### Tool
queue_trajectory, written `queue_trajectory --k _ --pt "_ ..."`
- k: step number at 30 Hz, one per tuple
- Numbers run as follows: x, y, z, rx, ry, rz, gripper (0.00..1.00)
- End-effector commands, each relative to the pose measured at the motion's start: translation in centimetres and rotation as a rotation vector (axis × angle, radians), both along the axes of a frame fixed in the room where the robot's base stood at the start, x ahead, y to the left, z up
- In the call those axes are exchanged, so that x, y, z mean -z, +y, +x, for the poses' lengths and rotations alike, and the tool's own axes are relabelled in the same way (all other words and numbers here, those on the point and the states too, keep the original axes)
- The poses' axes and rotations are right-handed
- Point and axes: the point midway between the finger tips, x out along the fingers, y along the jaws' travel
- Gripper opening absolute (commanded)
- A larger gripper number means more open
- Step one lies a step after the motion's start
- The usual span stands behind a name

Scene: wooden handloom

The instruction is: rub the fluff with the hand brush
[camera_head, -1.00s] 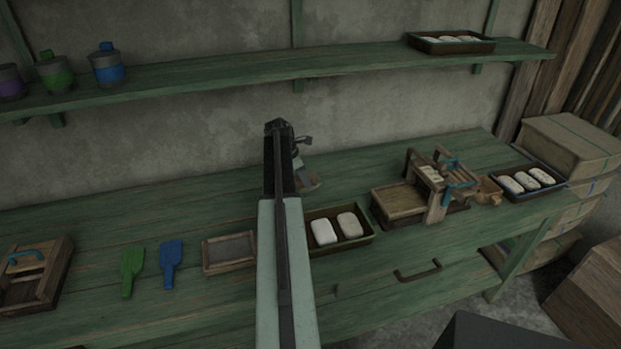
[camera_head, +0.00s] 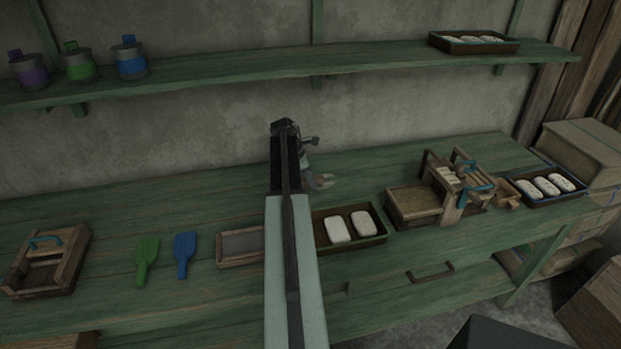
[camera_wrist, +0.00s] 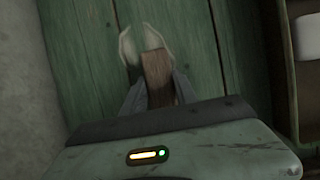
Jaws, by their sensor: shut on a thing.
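My gripper (camera_wrist: 157,92) is shut on a brown wooden piece (camera_wrist: 157,76), which looks like the hand brush. Its far end points away from my wrist, over the green bench top. In the head view my gripper (camera_head: 308,165) is over the back of the bench near the wall, partly hidden by my arm. A small pale-brown end of the held thing (camera_head: 324,181) shows there. I cannot make out the fluff for certain.
A tray with two pale bars (camera_head: 321,247) stands right of my arm, then a wooden cutting device (camera_head: 412,205) and another tray (camera_head: 543,203). A shelf (camera_head: 230,72) runs above.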

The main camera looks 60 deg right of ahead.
Motion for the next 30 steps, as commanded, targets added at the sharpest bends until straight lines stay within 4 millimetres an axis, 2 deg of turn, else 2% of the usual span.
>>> queue_trajectory --k 5,15,23,30 --pt "0.1 -0.1 -0.3 0.002 0.0 0.004 0.0" --pt "-0.1 -2.1 -2.7 0.002 0.0 0.003 0.0" --pt "-0.1 -2.5 -3.1 0.002 0.0 0.003 0.0" --pt "0.2 -3.9 -4.9 0.003 0.0 0.003 0.0"
